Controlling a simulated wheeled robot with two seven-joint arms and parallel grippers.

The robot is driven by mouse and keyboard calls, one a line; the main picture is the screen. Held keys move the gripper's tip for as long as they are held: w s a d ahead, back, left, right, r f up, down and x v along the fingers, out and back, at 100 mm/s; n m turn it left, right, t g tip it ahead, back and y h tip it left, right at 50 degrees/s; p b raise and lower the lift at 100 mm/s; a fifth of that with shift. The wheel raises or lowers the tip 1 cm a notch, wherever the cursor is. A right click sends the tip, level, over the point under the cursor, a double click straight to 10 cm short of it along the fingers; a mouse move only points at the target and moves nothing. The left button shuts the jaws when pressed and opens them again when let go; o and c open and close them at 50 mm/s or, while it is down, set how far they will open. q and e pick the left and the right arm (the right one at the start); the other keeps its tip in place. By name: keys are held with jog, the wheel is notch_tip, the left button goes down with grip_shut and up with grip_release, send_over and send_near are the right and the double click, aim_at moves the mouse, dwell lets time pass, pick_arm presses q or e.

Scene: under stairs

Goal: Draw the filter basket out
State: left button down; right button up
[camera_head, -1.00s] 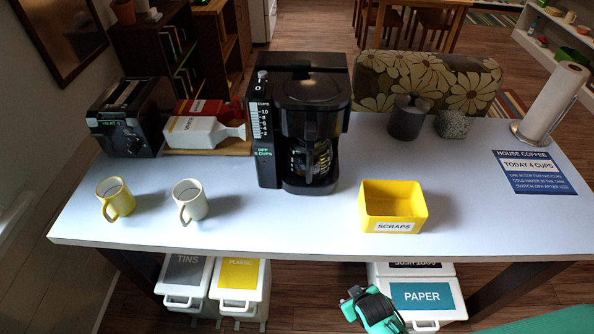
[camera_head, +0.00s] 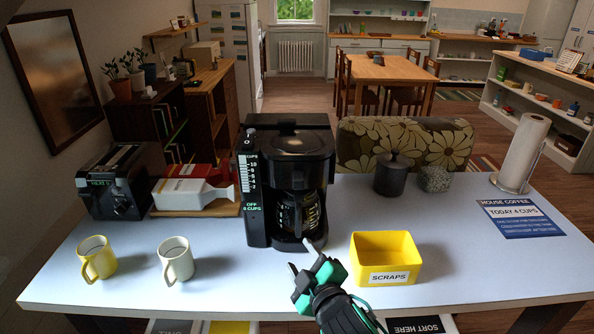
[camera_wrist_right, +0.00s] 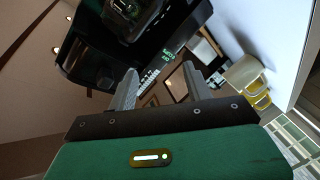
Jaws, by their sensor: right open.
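The black coffee maker (camera_head: 287,180) stands upright near the middle of the table, with a glass carafe (camera_head: 298,212) in its lower bay. Its side panel reads "OFF 4 CUPS". The filter basket itself is hard to make out in the dark housing above the carafe. My right gripper (camera_head: 302,257) is in front of the coffee maker, low and just right of its base, open and empty. In the right wrist view its two grey fingers (camera_wrist_right: 160,90) are apart, with the dark coffee maker (camera_wrist_right: 100,45) above and left. My left gripper is not in view.
A yellow scraps bin (camera_head: 386,258) stands close to the right of my right gripper. A yellow mug (camera_head: 97,259) and a white mug (camera_head: 176,260) stand at the left front. A toaster (camera_head: 122,181) is behind them. The table (camera_head: 240,285) is clear at the front.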

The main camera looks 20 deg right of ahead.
jog(key=w+a+r+n+t+y, duration=0.1)
jog(key=a+r+n+y, duration=0.55)
jog(key=r+n, duration=0.3)
jog(key=a+r+n+t+y, duration=0.2)
jog(key=a+r+n+y, duration=0.45)
jog(key=r+n, duration=0.35)
jog(key=s+a+r+n+g+y, duration=0.5)
jog(key=a+n+g+y, duration=0.3)
jog(key=n+g, duration=0.65)
jog(key=n+h, duration=2.3)
jog(key=h, duration=0.1)
send_near(299, 177)
jog(key=shift+g, duration=0.35)
jog(key=p+x, duration=0.2)
jog(key=x, duration=0.3)
jog(key=p+x, duration=0.2)
jog(key=x, duration=0.4)
jog(key=shift+w, duration=0.3)
grip_shut()
